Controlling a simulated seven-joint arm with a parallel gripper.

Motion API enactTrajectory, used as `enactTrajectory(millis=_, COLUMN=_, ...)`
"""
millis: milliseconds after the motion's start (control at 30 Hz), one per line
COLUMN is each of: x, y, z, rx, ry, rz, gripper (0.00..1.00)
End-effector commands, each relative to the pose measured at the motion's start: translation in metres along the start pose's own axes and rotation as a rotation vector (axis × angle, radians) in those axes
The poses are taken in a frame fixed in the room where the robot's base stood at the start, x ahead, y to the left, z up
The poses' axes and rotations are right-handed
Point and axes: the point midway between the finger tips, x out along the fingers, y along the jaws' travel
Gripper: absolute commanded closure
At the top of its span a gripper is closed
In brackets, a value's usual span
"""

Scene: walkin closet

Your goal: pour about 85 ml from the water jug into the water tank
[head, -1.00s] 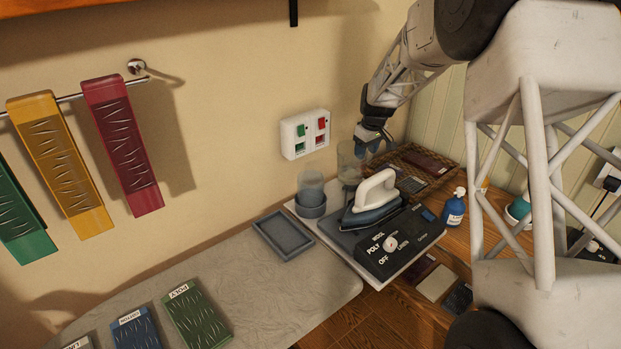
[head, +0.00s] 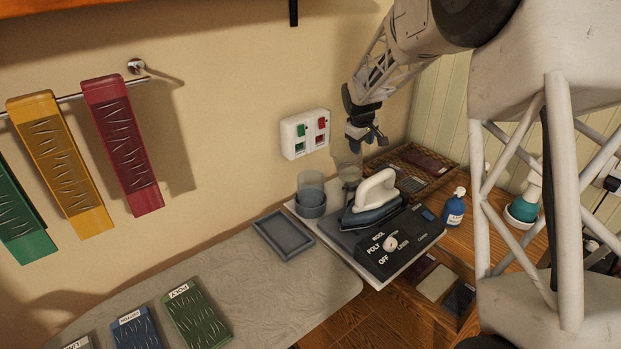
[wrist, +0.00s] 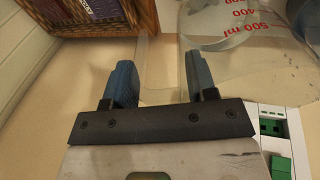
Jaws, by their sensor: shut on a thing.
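The water jug (wrist: 238,22) is clear, with red markings up to 500 ml, in the wrist view. It also shows faintly in the head view (head: 350,173), behind the iron and below my gripper (head: 365,138). In the wrist view my gripper (wrist: 161,78) is shut on a clear upright part of the jug, apparently its handle. The clear cylinder in a dark grey cup, which looks like the water tank (head: 311,186), stands left of the jug at the back of the ironing station. The water level in the jug cannot be made out.
A blue iron with a white handle (head: 376,190) sits on the station just in front of the jug. A switch box (head: 305,134) is on the wall behind. A grey tray (head: 284,235) lies on the board to the left. A wicker basket (head: 412,165) stands to the right.

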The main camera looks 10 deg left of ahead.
Motion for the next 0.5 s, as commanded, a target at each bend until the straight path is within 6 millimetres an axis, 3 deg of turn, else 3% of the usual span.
enactTrajectory(millis=500, x=-0.049, y=-0.03, z=-0.01, rx=-0.051, ry=-0.02, rz=0.321, gripper=0.88)
